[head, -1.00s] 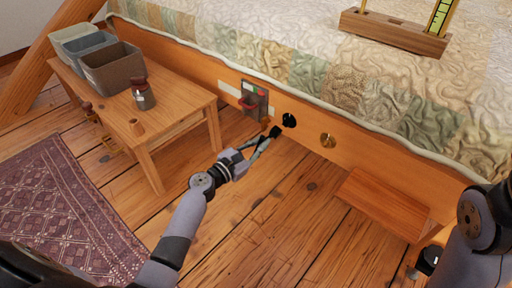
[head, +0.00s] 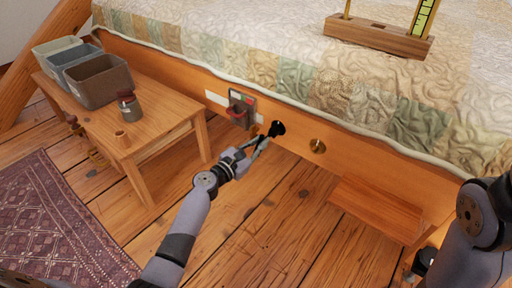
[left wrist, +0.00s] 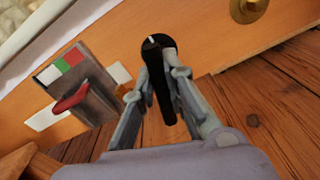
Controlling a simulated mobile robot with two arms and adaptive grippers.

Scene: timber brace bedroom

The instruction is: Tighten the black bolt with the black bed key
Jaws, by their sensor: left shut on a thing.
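My left gripper (head: 264,142) is shut on the black bed key (left wrist: 163,92), close to the orange side rail of the bed. The black bolt (head: 279,127) sits in that rail. In the left wrist view the key runs between the fingers toward the black bolt (left wrist: 168,42), and its far end overlaps the bolt. I cannot tell how deeply the key is seated. A small white mark shows at that end. My right arm is at the right edge of the head view; its fingers do not show.
A brass bolt (head: 317,146) is in the rail to the right. A grey holder with a red part (head: 240,110) is on its left. A wooden table (head: 158,139) with bins and a jar stands left. A wooden step (head: 376,210) is at lower right. A wooden block (head: 380,39) lies on the bed.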

